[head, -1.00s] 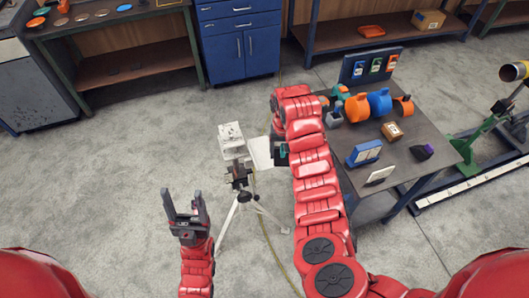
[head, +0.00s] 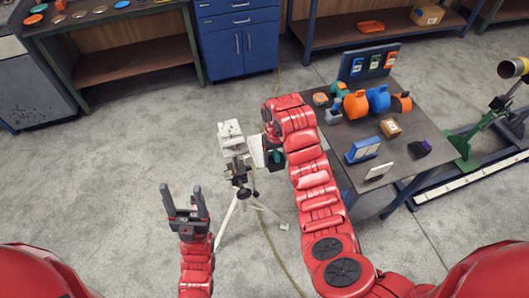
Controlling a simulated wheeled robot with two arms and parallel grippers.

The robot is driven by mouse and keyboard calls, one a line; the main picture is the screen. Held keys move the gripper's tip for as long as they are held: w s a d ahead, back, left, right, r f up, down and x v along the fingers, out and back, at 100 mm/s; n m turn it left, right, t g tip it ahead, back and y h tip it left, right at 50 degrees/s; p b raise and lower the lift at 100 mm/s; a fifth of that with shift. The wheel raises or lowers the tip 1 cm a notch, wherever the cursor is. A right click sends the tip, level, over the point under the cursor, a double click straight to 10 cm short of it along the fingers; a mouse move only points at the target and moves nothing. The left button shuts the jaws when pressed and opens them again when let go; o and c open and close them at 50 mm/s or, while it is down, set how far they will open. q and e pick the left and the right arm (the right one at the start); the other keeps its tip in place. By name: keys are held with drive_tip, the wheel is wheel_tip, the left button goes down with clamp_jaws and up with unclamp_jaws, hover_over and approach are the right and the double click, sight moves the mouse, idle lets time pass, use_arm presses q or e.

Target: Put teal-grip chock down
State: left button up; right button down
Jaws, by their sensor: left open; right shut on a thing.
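My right gripper (head: 273,158) is to the left of the table, beside the tripod stand. It is shut on the teal-grip chock (head: 277,158), of which a small teal part shows; the arm and dark jaws hide most of it. A pale flat piece (head: 257,151) shows just left of the jaws; I cannot tell whether it belongs to the chock. My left gripper (head: 186,198) is open and empty, pointing up at the lower left, apart from the stand.
A tripod (head: 240,207) with a white head piece (head: 232,140) stands between my arms. Floor at left is clear.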

drive_tip(key=w+b, duration=0.1)
drive_tip(key=b, duration=0.1)
drive_tip(key=w+a+b, duration=0.1)
drive_tip(key=w+b, duration=0.1)
drive_tip(key=w+a+f+b, duration=0.1)
drive_tip(key=b, duration=0.1)
drive_tip(key=shift+w+a+f, duration=0.1)
drive_tip(key=shift+w+a, duration=0.1)
drive_tip(key=shift+w, duration=0.2)
drive_tip(key=shift+w+a+r, duration=0.25)
drive_tip(key=shift+w+a, duration=0.1)
drive_tip(key=shift+w, duration=0.4)
drive_tip(key=shift+w+a, duration=0.15)
drive_tip(key=shift+w, duration=0.2)
drive_tip(key=shift+f, duration=0.15)
drive_tip(key=shift+f+p, duration=0.55)
drive_tip(key=shift+f, duration=1.05)
drive_tip(key=shift+f, duration=0.1)
